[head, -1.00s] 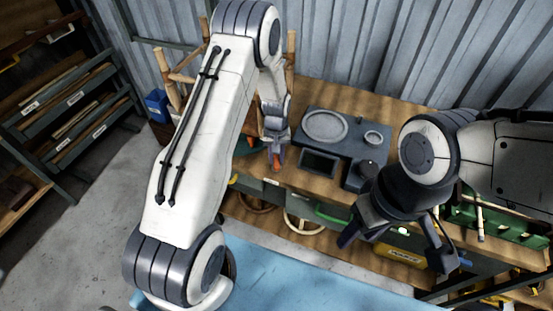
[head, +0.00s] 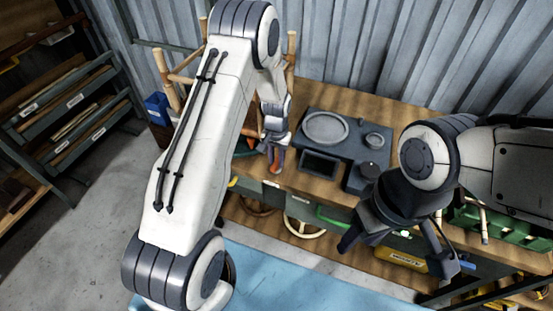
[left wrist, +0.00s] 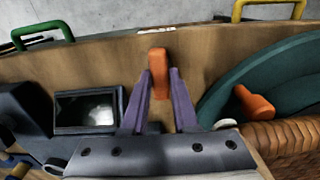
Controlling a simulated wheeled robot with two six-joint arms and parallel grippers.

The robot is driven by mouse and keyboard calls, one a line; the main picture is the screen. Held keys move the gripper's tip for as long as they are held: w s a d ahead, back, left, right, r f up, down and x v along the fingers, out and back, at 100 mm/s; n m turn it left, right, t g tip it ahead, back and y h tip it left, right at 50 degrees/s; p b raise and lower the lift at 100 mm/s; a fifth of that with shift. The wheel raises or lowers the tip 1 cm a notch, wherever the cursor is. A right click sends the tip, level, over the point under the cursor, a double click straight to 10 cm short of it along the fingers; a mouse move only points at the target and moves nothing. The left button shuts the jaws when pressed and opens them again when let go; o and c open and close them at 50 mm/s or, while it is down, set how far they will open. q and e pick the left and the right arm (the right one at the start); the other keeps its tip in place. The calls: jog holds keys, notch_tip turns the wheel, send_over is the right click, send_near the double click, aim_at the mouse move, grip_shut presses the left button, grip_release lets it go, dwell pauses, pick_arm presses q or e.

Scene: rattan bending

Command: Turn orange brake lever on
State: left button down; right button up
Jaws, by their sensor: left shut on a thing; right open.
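The orange brake lever (left wrist: 159,66) stands upright at the bench edge in the left wrist view. My left gripper (left wrist: 160,90) has its two purple fingers on either side of the lever and is shut on it. In the head view the left gripper (head: 275,150) is at the bench's front edge, and a bit of orange shows at its tips. My right gripper (head: 398,248) is open and empty in front of the bench at the right.
A dark grey device (head: 345,145) with round plates and a screen sits on the wooden bench. A teal round part (left wrist: 265,80) with another orange handle (left wrist: 255,103) lies right of the lever in the left wrist view. A blue surface (head: 300,285) is in the foreground.

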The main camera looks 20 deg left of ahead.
aim_at(277, 161)
pick_arm(q)
jog(key=shift+w+r, duration=0.1)
jog(key=shift+w, duration=0.05)
jog(key=c, duration=0.7)
grip_release()
notch_tip(277, 161, up, 10)
jog(key=shift+d+r+b, duration=0.1)
jog(key=shift+r+b, duration=0.1)
jog(key=shift+b, duration=0.75)
